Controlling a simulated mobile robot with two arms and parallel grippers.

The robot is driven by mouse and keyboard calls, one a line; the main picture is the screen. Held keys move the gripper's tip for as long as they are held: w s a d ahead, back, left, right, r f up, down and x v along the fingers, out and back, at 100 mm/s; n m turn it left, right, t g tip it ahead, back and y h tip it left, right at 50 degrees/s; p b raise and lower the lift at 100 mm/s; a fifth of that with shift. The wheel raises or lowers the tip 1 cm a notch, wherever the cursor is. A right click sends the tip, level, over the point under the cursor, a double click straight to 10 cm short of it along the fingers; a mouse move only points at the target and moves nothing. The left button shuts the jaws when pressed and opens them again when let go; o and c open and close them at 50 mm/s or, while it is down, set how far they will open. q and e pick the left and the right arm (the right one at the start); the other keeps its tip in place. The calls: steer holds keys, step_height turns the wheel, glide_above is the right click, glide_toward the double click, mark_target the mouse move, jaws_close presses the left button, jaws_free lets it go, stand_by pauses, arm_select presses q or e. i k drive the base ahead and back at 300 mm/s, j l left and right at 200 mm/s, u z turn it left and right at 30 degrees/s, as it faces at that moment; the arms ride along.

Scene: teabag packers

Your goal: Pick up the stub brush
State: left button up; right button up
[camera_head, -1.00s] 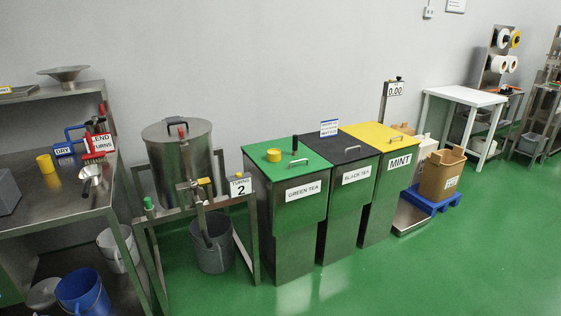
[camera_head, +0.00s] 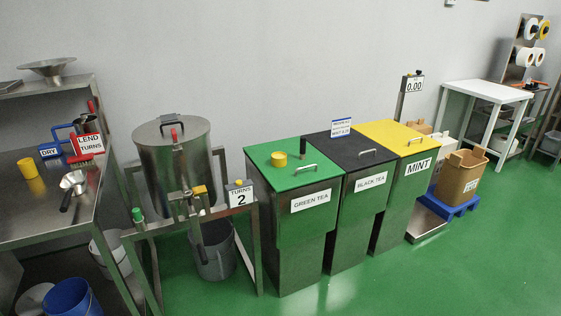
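No item in the head view is clearly the stub brush. A small black upright stub (camera_head: 303,146) stands on the green lid of the GREEN TEA bin, beside a yellow cup (camera_head: 279,159). I cannot tell whether either of these is the brush. Neither of my grippers shows in the view.
The steel table (camera_head: 45,215) holds a metal scoop (camera_head: 73,181) and another yellow cup (camera_head: 27,168). A steel drum on a frame (camera_head: 172,150) stands between table and bins. A white table (camera_head: 486,90) is at right. Green floor (camera_head: 470,265) is clear in front.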

mark_target(303, 139)
steer(key=i+l, duration=0.1)
steer(key=i, duration=0.75)
steer(key=l+z, duration=0.05)
